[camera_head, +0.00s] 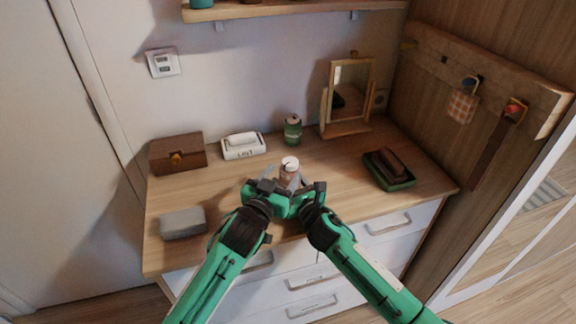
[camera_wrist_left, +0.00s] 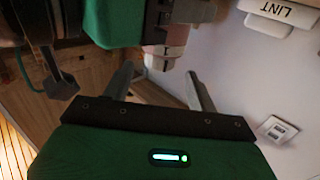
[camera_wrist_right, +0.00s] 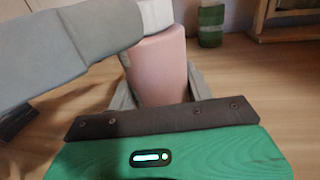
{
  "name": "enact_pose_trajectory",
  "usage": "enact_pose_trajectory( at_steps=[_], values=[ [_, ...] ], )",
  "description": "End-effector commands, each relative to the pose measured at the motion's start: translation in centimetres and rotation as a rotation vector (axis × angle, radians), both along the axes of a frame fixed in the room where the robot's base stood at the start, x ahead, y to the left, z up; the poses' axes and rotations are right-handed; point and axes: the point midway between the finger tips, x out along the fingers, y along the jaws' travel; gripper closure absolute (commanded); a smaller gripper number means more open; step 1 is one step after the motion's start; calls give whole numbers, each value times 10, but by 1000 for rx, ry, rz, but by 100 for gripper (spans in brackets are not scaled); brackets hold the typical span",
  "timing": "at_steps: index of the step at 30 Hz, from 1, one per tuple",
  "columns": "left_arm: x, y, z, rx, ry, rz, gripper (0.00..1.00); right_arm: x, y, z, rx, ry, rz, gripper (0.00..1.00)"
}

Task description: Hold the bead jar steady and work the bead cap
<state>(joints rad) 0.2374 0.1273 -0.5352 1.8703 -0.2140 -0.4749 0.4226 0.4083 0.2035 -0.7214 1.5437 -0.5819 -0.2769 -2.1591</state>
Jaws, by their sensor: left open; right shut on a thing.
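The bead jar (camera_head: 288,178) is pink and stands upright near the dresser's front middle. It fills the right wrist view's centre (camera_wrist_right: 160,72). Its white bead cap (camera_head: 290,163) is on top and shows partly in the right wrist view (camera_wrist_right: 155,14). My right gripper (camera_wrist_right: 160,95) is shut around the jar's body. My left gripper (camera_wrist_left: 162,76) is open, with its fingertips on either side of the cap end in the left wrist view. In the right wrist view a grey finger overlaps the cap's edge; I cannot tell whether it touches. The arms partly hide the jar's base in the head view.
A green jar (camera_head: 292,130) and a small mirror (camera_head: 349,90) stand behind. A white LINT box (camera_head: 244,151) and brown box (camera_head: 177,157) are at back left. A grey block (camera_head: 182,222) lies front left, a green tray (camera_head: 387,181) right. Drawers (camera_head: 390,224) are below.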

Motion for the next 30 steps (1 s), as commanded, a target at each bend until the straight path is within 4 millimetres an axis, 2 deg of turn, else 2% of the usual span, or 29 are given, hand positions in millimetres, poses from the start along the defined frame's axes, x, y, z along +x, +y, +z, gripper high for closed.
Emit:
enact_pose_trajectory(
  at_steps=[1, 6, 12, 25, 30],
  values=[
    [-11, 5, -1, -1, 1, 0, 42, 0, 0, -1, 0, 1, -1, 75],
    [-38, 16, 0, 0, 0, -1, 42, 0, 0, 0, 0, 1, -1, 75],
    [-55, 23, 0, -1, -1, -1, 42, 0, 0, 0, 0, 1, -1, 75],
    [-58, 24, 1, -1, -2, -3, 41, 0, 0, 0, 0, 0, -1, 75],
    [-55, 13, 12, 3, -18, -45, 41, 0, 0, 0, 0, 0, 0, 75]
  ],
)
